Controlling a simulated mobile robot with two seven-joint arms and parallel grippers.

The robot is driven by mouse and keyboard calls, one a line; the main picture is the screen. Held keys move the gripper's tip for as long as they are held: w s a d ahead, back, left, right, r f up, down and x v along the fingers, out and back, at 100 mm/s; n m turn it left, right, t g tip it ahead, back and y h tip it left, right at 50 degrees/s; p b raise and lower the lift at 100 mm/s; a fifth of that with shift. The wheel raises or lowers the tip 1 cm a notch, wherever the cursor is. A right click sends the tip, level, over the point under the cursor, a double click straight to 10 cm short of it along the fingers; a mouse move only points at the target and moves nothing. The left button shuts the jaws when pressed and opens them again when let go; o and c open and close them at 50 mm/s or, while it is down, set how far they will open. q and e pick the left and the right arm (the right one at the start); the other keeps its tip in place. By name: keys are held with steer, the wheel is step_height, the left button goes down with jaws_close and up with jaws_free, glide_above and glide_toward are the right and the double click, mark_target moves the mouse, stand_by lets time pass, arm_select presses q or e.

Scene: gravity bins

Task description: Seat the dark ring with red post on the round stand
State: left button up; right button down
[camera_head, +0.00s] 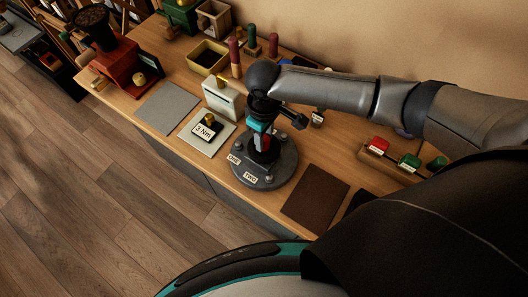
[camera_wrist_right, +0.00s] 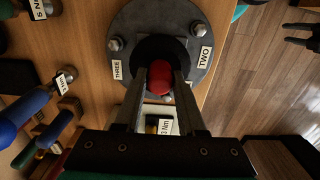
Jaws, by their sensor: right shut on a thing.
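My right gripper (camera_head: 262,138) is shut on the red post (camera_wrist_right: 159,78) and points down over the round stand. The post rises from the dark ring (camera_wrist_right: 145,48), which lies over the middle of the stand; I cannot tell whether it touches. The round grey stand (camera_head: 272,178) has bolts and labels around its rim, among them TWO and THREE (camera_wrist_right: 117,70). The gripper's fingers hide part of the ring. At the right edge of the right wrist view, two dark prongs look like my left gripper (camera_wrist_right: 303,36), apart and empty.
Left of the stand is a block labelled 3 Nm (camera_head: 205,131) on a pale plate. A brown mat (camera_head: 315,194) lies to the right, a grey mat (camera_head: 168,107) further left. A rack of coloured handles (camera_head: 392,157) stands at right. Red and green posts (camera_head: 251,42) stand behind.

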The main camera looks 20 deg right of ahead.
steer(key=shift+f, duration=0.65)
stand_by(0.6)
steer(key=shift+c, duration=2.1)
jaws_free()
steer(key=shift+f, duration=0.1)
step_height(320, 180, up, 15)
steer(key=shift+s+a, duration=0.1)
steer(key=shift+s, duration=0.05)
